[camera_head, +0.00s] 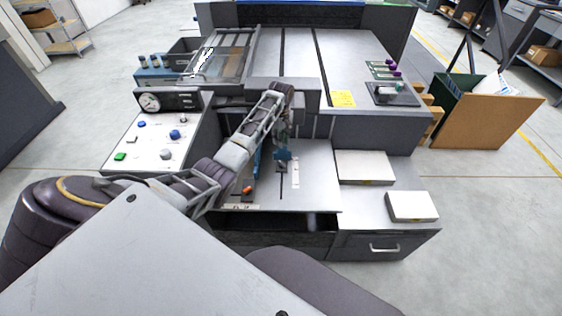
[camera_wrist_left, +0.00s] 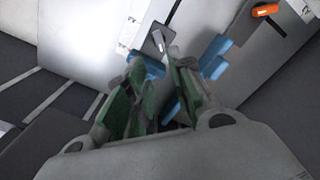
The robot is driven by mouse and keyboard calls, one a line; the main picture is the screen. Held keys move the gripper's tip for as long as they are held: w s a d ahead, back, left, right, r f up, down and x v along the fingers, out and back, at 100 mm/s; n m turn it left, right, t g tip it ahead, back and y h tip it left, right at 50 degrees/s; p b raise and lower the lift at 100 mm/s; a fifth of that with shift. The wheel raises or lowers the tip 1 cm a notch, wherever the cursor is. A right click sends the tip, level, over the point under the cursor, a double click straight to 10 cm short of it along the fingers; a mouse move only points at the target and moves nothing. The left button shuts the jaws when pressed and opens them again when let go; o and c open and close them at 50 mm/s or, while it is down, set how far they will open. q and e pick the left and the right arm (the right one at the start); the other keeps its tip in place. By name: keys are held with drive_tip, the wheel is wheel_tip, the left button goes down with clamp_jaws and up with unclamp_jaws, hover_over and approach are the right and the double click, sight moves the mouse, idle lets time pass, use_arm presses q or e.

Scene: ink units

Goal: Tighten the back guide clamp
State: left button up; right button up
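My left gripper (camera_head: 281,132) points down over the feed board in the head view. Just below it is a blue guide piece (camera_head: 283,155) at the board's back part, partly hidden by the gripper. In the left wrist view, the green-padded fingers of my left gripper (camera_wrist_left: 155,80) stand apart. A dark lever with a pale tip (camera_wrist_left: 158,42) shows just beyond the gap between them. Blue guide parts (camera_wrist_left: 215,55) lie behind and beside the fingers; contact cannot be told. An orange lever (camera_head: 247,190) sits nearer the front, also in the left wrist view (camera_wrist_left: 265,10). My right gripper is out of view.
The grey feed board (camera_head: 318,185) has a slot and scale strip. A control panel (camera_head: 150,143) with coloured buttons and a gauge stands left. Two white-topped blocks (camera_head: 365,167) lie right. The machine body (camera_head: 340,60) rises behind; my left forearm crosses the board's left side.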

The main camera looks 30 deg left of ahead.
sight(281, 162)
use_arm(q)
drive_tip(key=shift+f, duration=0.15)
